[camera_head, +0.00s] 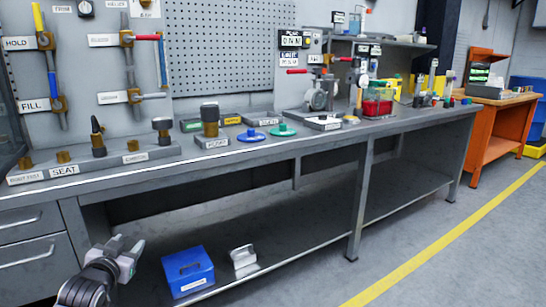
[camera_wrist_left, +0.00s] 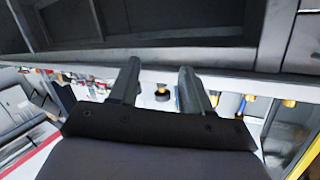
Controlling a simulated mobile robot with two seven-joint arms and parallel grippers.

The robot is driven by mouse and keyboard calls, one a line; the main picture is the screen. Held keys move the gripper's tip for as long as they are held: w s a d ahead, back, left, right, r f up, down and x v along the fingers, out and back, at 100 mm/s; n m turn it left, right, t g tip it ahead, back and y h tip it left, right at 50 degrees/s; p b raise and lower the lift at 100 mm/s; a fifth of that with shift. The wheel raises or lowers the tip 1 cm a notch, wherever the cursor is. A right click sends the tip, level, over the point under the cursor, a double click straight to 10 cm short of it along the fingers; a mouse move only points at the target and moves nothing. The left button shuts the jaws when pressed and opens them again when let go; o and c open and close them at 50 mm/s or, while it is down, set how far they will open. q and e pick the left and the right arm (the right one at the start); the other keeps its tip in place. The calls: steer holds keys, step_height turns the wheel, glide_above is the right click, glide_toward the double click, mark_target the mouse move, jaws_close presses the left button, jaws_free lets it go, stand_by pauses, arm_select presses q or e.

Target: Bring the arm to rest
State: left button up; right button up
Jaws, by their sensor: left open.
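My left gripper (camera_head: 127,250) is low at the left of the head view, in front of the grey workbench (camera_head: 290,150) and below its top edge. Its grey fingers are apart and nothing shows between them. In the left wrist view the two fingers of the left gripper (camera_wrist_left: 160,78) also stand apart and empty, with a pale bench edge beyond them. The gripper appears clear of the bench, though the exact gap cannot be told. My right gripper is not in view.
A blue box (camera_head: 188,272) and a small whitish metal part (camera_head: 243,257) sit on the lower shelf, right of the gripper. Drawers (camera_head: 30,235) are at the left. Valve parts and labelled stands (camera_head: 95,155) fill the benchtop. The floor (camera_head: 450,250) in front is clear.

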arm_select(q)
steer(key=s+d+f+g+h, duration=0.2)
steer(key=s+d+f, duration=0.6)
steer(key=s, duration=0.4)
steer(key=s+d+f+g+h, duration=0.15)
steer(key=s+d+f, duration=0.35)
steer(key=s+f, duration=0.7)
steer(key=s+d+r+g, duration=0.1)
steer(key=s+d+g, duration=0.15)
steer(key=s, duration=0.85)
step_height(320, 180, up, 13)
steer(key=p, duration=1.6)
steer(key=shift+a+r+t+p, duration=0.15)
steer(key=shift+a+t+p, duration=0.15)
steer(key=shift+p, duration=0.1)
steer(key=shift+s, duration=0.1)
steer(key=shift+c, duration=0.3)
